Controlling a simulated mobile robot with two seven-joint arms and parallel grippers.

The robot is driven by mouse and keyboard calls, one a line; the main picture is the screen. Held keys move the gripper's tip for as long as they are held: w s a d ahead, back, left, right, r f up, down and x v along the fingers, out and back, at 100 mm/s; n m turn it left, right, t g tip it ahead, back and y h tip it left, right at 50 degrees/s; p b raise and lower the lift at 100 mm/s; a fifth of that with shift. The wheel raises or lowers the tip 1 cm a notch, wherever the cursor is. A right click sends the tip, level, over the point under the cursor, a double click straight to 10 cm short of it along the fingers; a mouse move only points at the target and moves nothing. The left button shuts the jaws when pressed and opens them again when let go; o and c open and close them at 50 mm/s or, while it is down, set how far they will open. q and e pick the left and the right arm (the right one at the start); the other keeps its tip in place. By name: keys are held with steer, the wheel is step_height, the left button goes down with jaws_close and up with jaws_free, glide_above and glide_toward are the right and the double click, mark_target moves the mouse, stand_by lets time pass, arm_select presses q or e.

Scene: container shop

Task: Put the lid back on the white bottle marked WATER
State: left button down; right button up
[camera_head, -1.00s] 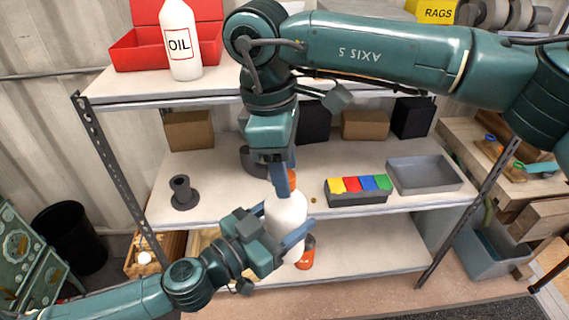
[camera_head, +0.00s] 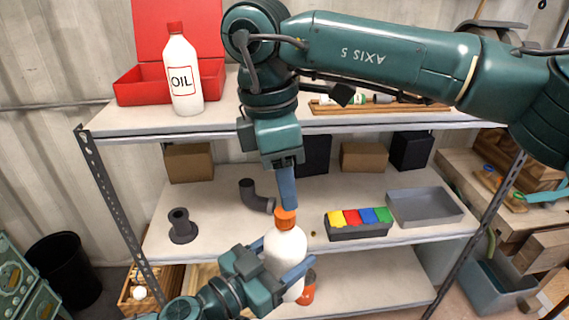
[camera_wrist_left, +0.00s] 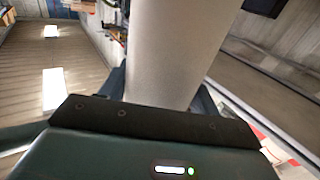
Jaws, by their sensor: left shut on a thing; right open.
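The white bottle (camera_head: 286,248) stands roughly upright in my left gripper (camera_head: 284,256), in front of the shelf. It fills the middle of the left wrist view (camera_wrist_left: 180,50). No WATER marking shows from here. The orange lid (camera_head: 285,217) sits at the top of the bottle's neck; whether it is seated fully I cannot tell. My right gripper (camera_head: 287,192) points down from above, open, with its fingertips right at the lid. I see its fingers nearly edge-on, so one hides the other.
The shelf (camera_head: 230,215) behind holds a dark elbow pipe (camera_head: 257,197), a flanged pipe (camera_head: 182,227), a bin of coloured blocks (camera_head: 358,231) and a grey tray (camera_head: 425,207). A bottle marked OIL (camera_head: 184,75) and a red toolbox (camera_head: 140,88) stand on top. An orange-red object (camera_head: 308,291) is below, partly hidden.

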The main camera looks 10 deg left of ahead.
steer(key=n, duration=0.4)
steer(key=shift+r, duration=0.15)
steer(key=n, duration=0.4)
steer(key=shift+r+n, duration=0.15)
steer(key=shift+n, duration=0.15)
steer(key=n, duration=0.6)
steer(key=shift+r+y, duration=0.2)
steer(key=shift+y, duration=0.1)
steer(key=n, duration=0.6)
steer(key=shift+r+n, duration=0.2)
steer(key=shift+n, duration=0.1)
steer(key=n, duration=0.6)
steer(key=shift+r, duration=0.15)
steer(key=n, duration=0.4)
steer(key=shift+r+n+y, duration=0.15)
steer(key=shift+n+y, duration=0.15)
steer(key=n, duration=0.4)
steer(key=shift+r, duration=0.15)
steer(key=n, duration=0.4)
steer(key=shift+r, duration=0.15)
steer(key=n, duration=0.4)
steer(key=shift+r+n, duration=0.1)
steer(key=shift+n, duration=0.2)
